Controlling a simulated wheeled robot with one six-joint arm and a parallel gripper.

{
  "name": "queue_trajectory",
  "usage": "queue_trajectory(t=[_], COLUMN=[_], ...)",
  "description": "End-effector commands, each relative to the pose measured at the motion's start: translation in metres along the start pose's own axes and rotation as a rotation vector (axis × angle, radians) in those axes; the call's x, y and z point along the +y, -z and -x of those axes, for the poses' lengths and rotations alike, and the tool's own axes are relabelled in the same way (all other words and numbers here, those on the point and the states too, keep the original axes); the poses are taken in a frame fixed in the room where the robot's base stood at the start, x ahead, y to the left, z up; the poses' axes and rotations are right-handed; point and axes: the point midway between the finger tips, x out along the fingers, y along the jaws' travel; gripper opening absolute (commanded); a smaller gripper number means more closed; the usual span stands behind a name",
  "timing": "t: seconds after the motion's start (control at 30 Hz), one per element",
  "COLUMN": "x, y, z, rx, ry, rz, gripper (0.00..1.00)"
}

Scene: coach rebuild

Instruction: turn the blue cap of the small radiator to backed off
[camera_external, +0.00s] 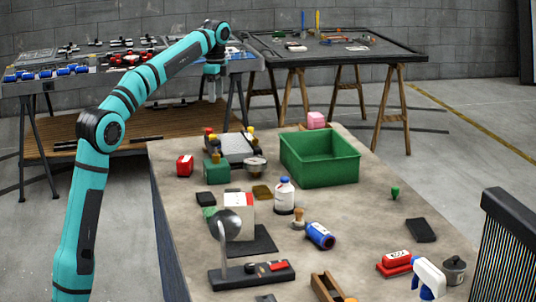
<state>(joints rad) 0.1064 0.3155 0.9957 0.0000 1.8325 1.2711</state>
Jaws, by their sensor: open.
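My gripper (212,92) hangs from the end of my teal arm at the upper left, pointing down. It is open, and I see nothing between its fingers. It appears in front of the rear left table, clear of the workbench things in the picture. I cannot make out for certain a small radiator with a blue cap. A dark ribbed panel (508,250), like a radiator, stands at the right edge, cut off by the frame, and no blue cap shows on it. Several blue round parts (48,73) lie on the rear left table, too small to identify.
The workbench (370,220) holds a green crate (335,174), a white bottle with a blue top (284,196), a grey block with red and yellow knobs (238,149), a blue can (320,236) and a lamp-like stand (228,228). A rear right table (350,58) holds tools.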

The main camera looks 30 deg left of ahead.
Motion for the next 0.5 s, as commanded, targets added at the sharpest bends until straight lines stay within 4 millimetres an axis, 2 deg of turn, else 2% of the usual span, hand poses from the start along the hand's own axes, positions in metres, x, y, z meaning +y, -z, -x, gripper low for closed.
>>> queue_trajectory(t=[0.5], x=[0.001], y=[0.0], z=[-0.085], rx=[0.0], ry=[0.0], rz=[0.001], gripper=[0.48])
